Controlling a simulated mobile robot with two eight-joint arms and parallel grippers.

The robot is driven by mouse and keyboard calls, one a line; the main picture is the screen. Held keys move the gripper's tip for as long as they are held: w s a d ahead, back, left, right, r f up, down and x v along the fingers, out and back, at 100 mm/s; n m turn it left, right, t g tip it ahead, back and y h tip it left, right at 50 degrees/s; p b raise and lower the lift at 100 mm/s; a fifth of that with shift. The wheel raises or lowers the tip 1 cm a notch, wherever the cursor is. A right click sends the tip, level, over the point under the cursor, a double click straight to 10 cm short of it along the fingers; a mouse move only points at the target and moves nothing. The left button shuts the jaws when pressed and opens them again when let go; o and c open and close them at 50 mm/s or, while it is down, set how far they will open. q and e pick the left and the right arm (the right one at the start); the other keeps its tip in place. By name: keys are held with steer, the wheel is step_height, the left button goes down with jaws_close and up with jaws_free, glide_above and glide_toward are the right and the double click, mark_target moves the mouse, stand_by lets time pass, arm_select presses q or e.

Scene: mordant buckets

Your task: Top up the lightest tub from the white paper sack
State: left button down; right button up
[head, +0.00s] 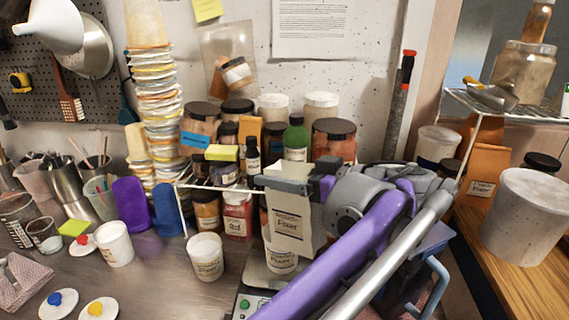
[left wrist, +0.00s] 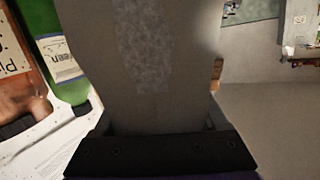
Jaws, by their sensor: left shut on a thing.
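My left gripper (head: 290,182) is shut on the upper part of a white paper sack (head: 290,222) labelled "Fixer". The sack hangs roughly upright. In the left wrist view the sack (left wrist: 160,60) fills the middle, above the dark gripper (left wrist: 160,145). Directly below it in the head view is a white tub (head: 281,263) on a scale (head: 262,283), its top hidden by the sack. Another open white tub (head: 206,258) stands to the left, and a third tub (head: 115,245) farther left. I cannot tell the tubs' weights. My right gripper is not in view.
Blue, yellow and red-knobbed lids (head: 58,303) lie at the front left. A wire shelf (head: 215,186) and crowded jars (head: 333,140) stand behind the sack. A large white bucket (head: 528,215) stands on the wooden bench at right. Bare metal counter shows between the left tubs.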

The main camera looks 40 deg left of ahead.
arm_select(q)
step_height(320, 180, down, 3)
steer(key=m+h, duration=0.1)
steer(key=h, duration=0.1)
steer(key=m+g+h, duration=0.1)
steer(key=h, duration=0.1)
steer(key=shift+d+r, duration=0.1)
steer(key=shift+r, duration=0.05)
steer(key=f+h+p, duration=0.2)
steer(key=f+m+g+h+p, duration=0.1)
steer(key=h+p, duration=0.1)
steer(key=shift+w+f, duration=0.2)
steer(key=shift+f, duration=0.2)
steer(key=shift+f+m+g+h, duration=0.5)
steer(key=shift+f+h, duration=0.3)
steer(key=shift+f, duration=0.2)
steer(key=shift+p, duration=0.3)
steer(key=shift+a+f+h, duration=0.2)
steer(key=shift+f+h, duration=0.1)
steer(key=shift+f+g, duration=0.1)
steer(key=shift+g, duration=0.2)
steer(key=shift+f+h, duration=0.4)
